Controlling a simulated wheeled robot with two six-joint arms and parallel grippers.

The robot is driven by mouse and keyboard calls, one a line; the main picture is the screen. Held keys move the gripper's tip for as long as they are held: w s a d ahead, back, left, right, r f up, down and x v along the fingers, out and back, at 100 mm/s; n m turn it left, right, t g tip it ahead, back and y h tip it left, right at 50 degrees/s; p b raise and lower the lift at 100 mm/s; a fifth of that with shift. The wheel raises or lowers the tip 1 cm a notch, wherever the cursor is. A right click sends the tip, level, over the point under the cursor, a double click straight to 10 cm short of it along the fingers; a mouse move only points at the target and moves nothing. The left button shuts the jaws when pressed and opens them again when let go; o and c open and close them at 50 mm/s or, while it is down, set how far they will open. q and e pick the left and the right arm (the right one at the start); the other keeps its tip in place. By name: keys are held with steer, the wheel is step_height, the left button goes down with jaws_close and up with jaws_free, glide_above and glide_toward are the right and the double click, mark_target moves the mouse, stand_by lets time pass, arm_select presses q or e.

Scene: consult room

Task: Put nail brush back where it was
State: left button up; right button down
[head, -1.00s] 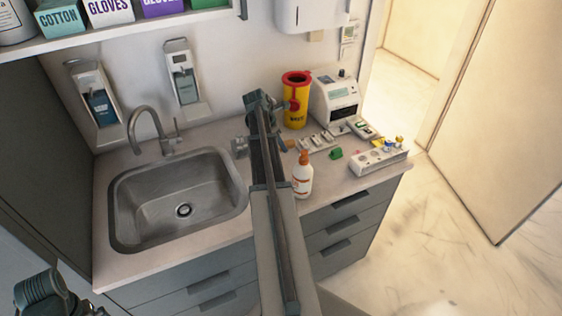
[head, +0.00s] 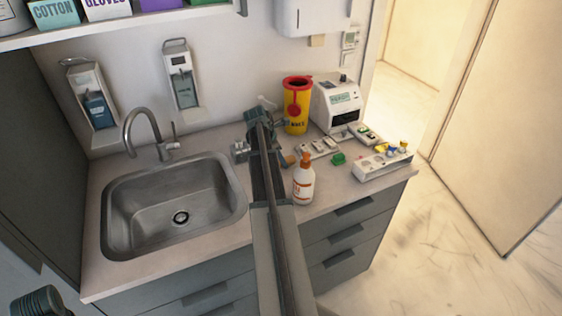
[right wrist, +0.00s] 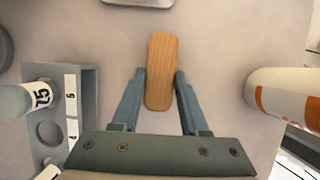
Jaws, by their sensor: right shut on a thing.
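The nail brush is a rounded wooden block; in the right wrist view the nail brush (right wrist: 161,72) lies lengthwise between the two fingers. My right gripper (right wrist: 160,76) is shut on it. In the head view a small brown end of the brush (head: 290,159) shows just right of my right arm, behind the pump bottle (head: 303,184). My arm hides the jaws there. The brush is over or on the pale counter (head: 218,252); I cannot tell whether it touches. Part of my left arm shows at the lower left; its jaws are out of frame.
The orange-and-white bottle (right wrist: 285,97) stands close right of the gripper. A grey tube rack (right wrist: 82,105) stands close left. The sink (head: 172,205) lies left of my arm.

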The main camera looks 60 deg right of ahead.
steer(key=shift+f, duration=0.2)
steer(key=shift+c, duration=2.1)
jaws_free()
steer(key=shift+r, duration=0.15)
steer(key=p+v, duration=1.1)
steer(key=v, duration=0.1)
steer(key=shift+s, duration=0.1)
